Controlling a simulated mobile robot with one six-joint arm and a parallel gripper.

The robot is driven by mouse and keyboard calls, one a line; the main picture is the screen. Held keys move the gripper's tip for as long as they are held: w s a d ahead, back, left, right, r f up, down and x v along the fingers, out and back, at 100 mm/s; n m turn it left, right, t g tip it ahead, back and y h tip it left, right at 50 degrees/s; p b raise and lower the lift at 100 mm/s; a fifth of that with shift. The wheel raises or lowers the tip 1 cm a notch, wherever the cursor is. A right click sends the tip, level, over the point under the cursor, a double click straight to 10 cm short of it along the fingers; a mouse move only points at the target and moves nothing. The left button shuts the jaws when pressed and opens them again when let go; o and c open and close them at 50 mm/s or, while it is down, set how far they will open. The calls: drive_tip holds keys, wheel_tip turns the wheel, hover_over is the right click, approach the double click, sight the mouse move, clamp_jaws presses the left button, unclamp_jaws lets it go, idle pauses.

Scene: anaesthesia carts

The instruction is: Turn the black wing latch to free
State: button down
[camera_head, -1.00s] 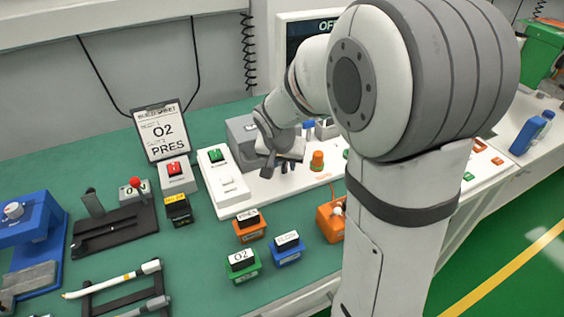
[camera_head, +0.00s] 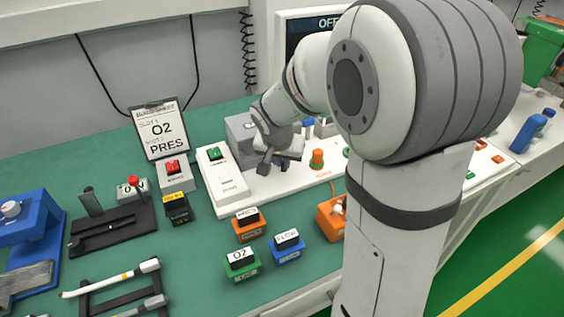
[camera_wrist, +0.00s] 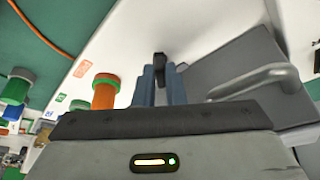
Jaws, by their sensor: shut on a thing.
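The black wing latch (camera_wrist: 159,60) shows in the wrist view as a small dark piece at the fingertips, standing off the white panel (camera_wrist: 120,40). My gripper (camera_wrist: 162,76) is shut on it, with one blue-grey finger on each side. In the head view my gripper (camera_head: 284,162) is low over the white panel (camera_head: 236,193), in front of the grey box (camera_head: 240,129). The latch is hidden there by my wrist and fingers. The wrist view shows the grey box and its bar handle (camera_wrist: 255,82) close to the right of the fingers.
An orange knob (camera_head: 317,159) stands to the right of my gripper; it also shows in the wrist view (camera_wrist: 105,92). A green switch (camera_head: 215,154) is to the left. Labelled orange, blue and green blocks (camera_head: 240,264) sit in front. The green table between has free room.

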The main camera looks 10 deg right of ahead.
drive_tip(key=shift+w+a+f+m+b, duration=0.1)
drive_tip(key=shift+f+m+b, duration=0.4)
drive_tip(key=shift+b, duration=0.6)
drive_tip(key=shift+r+m+h+b, duration=0.45)
drive_tip(key=shift+m+b, duration=0.15)
drive_tip(key=shift+m, duration=0.2)
drive_tip(key=shift+g, duration=0.3)
drive_tip(key=c, duration=1.5)
unclamp_jaws()
drive_tip(key=p+v, duration=0.4)
drive_tip(key=v, duration=0.4)
